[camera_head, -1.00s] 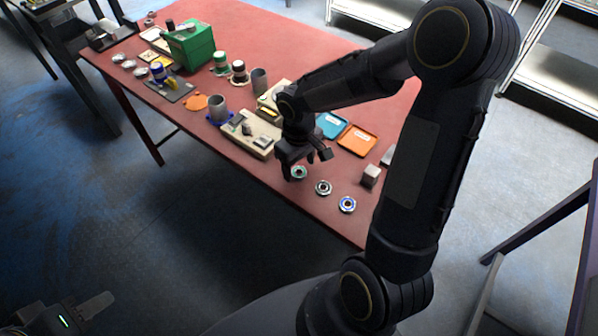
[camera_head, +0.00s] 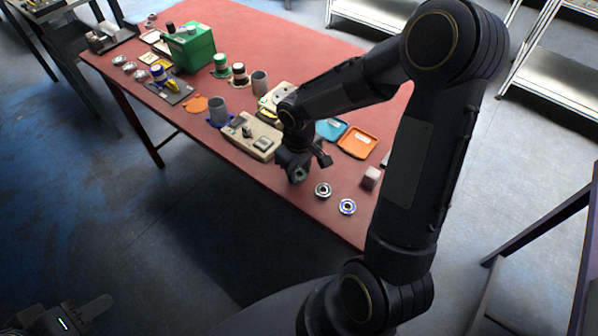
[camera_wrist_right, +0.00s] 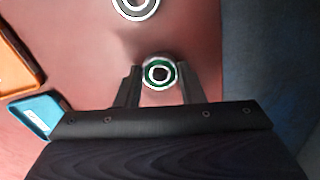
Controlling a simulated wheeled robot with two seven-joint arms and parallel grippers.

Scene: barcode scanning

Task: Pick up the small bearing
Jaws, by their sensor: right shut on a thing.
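A small bearing with a green ring (camera_wrist_right: 148,72) sits between the two fingers of my right gripper (camera_wrist_right: 158,84) in the right wrist view. The gripper is shut on it. In the head view my right gripper (camera_head: 300,174) is low over the near edge of the red table, and the green-ringed bearing (camera_head: 299,177) shows partly at its fingertips. I cannot tell whether it still touches the table. A grey bearing (camera_head: 322,184) and a blue-ringed bearing (camera_head: 347,201) lie to the right. My left gripper (camera_head: 88,314) is at the bottom left, away from the table; its opening is unclear.
The red table (camera_head: 290,48) carries a blue tray (camera_head: 330,124), an orange tray (camera_head: 357,142), a beige device (camera_head: 262,146) and a green box (camera_head: 190,58). The table's near edge is close to my right gripper.

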